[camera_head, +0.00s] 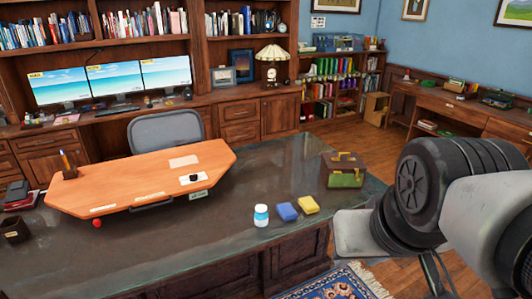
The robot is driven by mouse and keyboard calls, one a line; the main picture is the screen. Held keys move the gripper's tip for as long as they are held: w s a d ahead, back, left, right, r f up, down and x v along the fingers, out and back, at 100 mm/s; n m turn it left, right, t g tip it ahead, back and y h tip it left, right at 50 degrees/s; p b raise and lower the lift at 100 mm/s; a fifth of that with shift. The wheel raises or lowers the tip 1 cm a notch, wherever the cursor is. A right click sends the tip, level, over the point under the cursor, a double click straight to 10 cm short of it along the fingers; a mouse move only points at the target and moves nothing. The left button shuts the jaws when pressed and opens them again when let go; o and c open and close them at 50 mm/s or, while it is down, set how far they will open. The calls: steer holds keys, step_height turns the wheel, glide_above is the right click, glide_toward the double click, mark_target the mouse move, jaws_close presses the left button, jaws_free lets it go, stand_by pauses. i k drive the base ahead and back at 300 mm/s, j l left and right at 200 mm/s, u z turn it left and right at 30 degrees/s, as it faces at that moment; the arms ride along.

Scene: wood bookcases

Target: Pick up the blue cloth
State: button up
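A small blue cloth (287,212), folded or block-shaped, lies on the dark desk top (120,248) near its front edge. A yellow block-shaped piece (308,205) lies just to its right. A white and blue bottle (261,215) stands upright just to its left. My arm shows large at the right of the view, to the right of the desk. My gripper's fingers are not in view. Nothing covers the blue cloth.
A brown box or bag (343,170) stands at the desk's right end. A raised orange-brown wooden board (140,180) carries a pen holder (68,166) and small items. A small red ball-like thing (97,222) lies by the board's front edge. A grey chair (165,130) stands behind.

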mark_target(286, 211)
steer(key=i+l+u, duration=0.1)
steer(key=i+l, duration=0.2)
steer(key=i, duration=0.25)
steer(key=i+l+u, duration=0.15)
steer(key=i+l, duration=0.15)
steer(key=i, duration=0.25)
steer(key=i+l+u, duration=0.1)
steer(key=i+l, duration=0.3)
steer(key=i, duration=0.15)
